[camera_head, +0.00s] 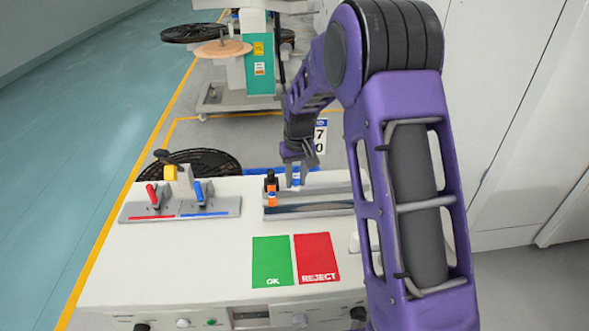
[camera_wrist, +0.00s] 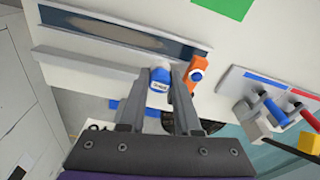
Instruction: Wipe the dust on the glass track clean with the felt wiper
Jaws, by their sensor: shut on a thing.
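The label is too small to read. I cannot tell whether the wiper touches anything.
A grey rail (camera_wrist: 85,62) runs along the track. Red and blue levers (camera_head: 153,195) stand left. Green OK (camera_head: 272,260) and red REJECT (camera_head: 316,256) pads lie in front.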

